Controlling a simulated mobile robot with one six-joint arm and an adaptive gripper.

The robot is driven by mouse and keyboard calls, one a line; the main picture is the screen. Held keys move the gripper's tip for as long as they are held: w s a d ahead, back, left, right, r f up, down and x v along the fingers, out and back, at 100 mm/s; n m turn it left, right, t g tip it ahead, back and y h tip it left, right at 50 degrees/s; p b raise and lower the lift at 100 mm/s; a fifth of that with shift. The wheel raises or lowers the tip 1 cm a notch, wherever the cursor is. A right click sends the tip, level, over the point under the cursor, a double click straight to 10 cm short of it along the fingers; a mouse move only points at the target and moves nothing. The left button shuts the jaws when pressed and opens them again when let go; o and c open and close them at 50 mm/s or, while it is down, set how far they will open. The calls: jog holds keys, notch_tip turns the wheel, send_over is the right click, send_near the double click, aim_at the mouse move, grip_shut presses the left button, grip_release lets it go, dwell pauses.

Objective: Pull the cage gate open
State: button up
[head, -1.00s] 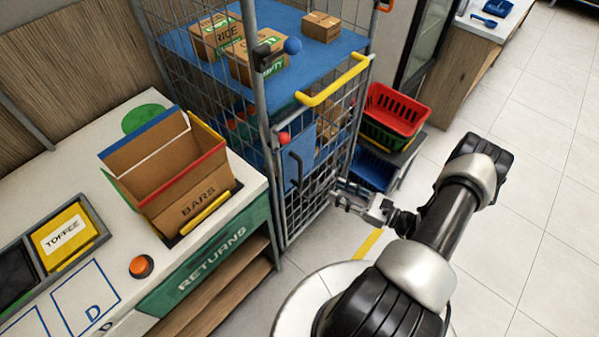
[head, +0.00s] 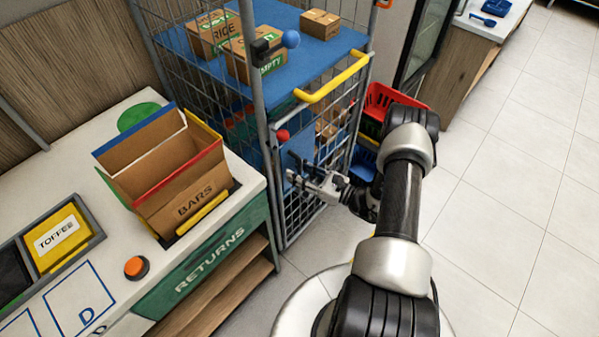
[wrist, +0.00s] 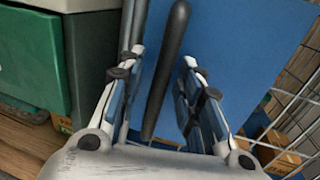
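The cage gate (head: 298,218) is a grey wire-mesh door with a blue panel, and it stands shut on the front of the roll cage. In the wrist view its blue panel (wrist: 240,50) fills the background. A dark bar handle (wrist: 164,75) stands out from the panel, tilted in that view. My gripper (wrist: 164,62) is open, with one finger on each side of the handle and visible gaps between. In the head view my gripper (head: 300,168) is at the gate's front and largely covers the handle.
A red knob (head: 282,135) and a yellow bar (head: 333,78) are on the cage above my gripper. The returns counter (head: 240,215) with an open box (head: 185,195) stands close on the left. Red baskets (head: 385,97) are behind my arm. Floor at right is clear.

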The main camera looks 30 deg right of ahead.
jog(key=shift+c, duration=0.4)
grip_shut()
